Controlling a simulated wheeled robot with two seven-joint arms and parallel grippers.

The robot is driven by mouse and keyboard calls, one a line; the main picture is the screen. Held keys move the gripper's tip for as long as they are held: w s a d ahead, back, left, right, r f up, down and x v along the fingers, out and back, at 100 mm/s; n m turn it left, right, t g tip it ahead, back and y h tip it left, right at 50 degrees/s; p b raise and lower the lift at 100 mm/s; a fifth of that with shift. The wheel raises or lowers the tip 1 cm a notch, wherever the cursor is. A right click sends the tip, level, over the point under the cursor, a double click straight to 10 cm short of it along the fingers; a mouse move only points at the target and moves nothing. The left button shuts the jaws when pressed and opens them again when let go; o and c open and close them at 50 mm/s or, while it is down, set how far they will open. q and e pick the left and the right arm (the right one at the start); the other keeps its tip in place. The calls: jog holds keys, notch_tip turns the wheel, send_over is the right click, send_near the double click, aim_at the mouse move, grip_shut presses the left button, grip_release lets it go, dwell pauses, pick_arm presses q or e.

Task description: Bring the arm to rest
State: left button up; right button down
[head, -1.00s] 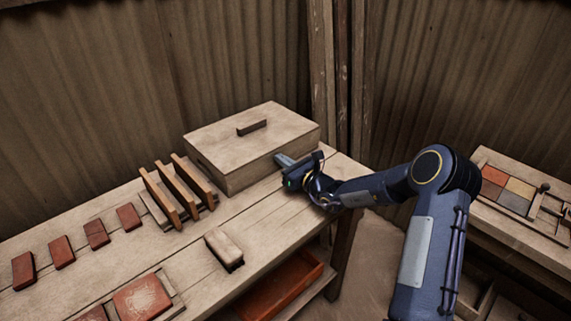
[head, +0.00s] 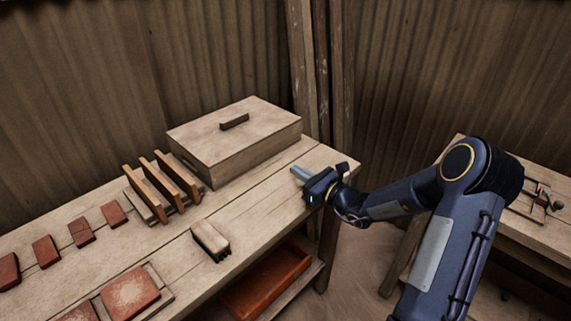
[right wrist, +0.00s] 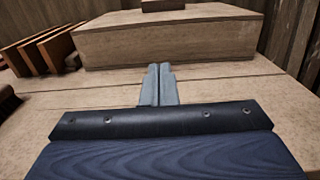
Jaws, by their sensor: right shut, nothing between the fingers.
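My right arm (head: 452,235) comes in from the right in the head view. Its gripper (head: 297,172) is over the right end of the wooden workbench (head: 262,215), in front of the lidded wooden box. The fingers are together with nothing between them. The right wrist view shows the shut fingers (right wrist: 158,84) pointing toward the front wall of the box, with a gap of bare bench in view beyond them. My left gripper is in neither view.
The lidded box (head: 215,150) stands at the back of the bench. A wooden rack (head: 163,186), a brush-like block (head: 210,240) and several red tiles (head: 81,232) lie to the left. A red tray (head: 268,283) sits below. A second bench (head: 540,235) stands at right.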

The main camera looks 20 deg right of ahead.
jog(key=shift+s+d, duration=0.1)
jog(key=shift+s, duration=0.05)
jog(key=s+a+r+n+g+y+p, duration=0.1)
jog(key=s+a+r+n+g+y, duration=0.1)
jog(key=s+a+r+n+g, duration=0.55)
jog(key=s+a+r+n+g+y+p, duration=0.1)
jog(key=s+a+r+n+g+y, duration=0.2)
jog(key=s+a+n, duration=0.55)
jog(key=s+d+f+n+h+p, duration=0.1)
jog(key=s+d+n+h, duration=0.2)
jog(key=s+n, duration=0.3)
jog(key=s+d+f+n+h+p, duration=0.1)
jog(key=s+d+n+h, duration=0.2)
jog(key=s, duration=0.9)
jog(key=n+h, duration=0.2)
jog(key=n, duration=0.2)
jog(key=shift+s+n, duration=0.25)
jog(key=shift+n, duration=0.05)
jog(key=shift+g, duration=0.25)
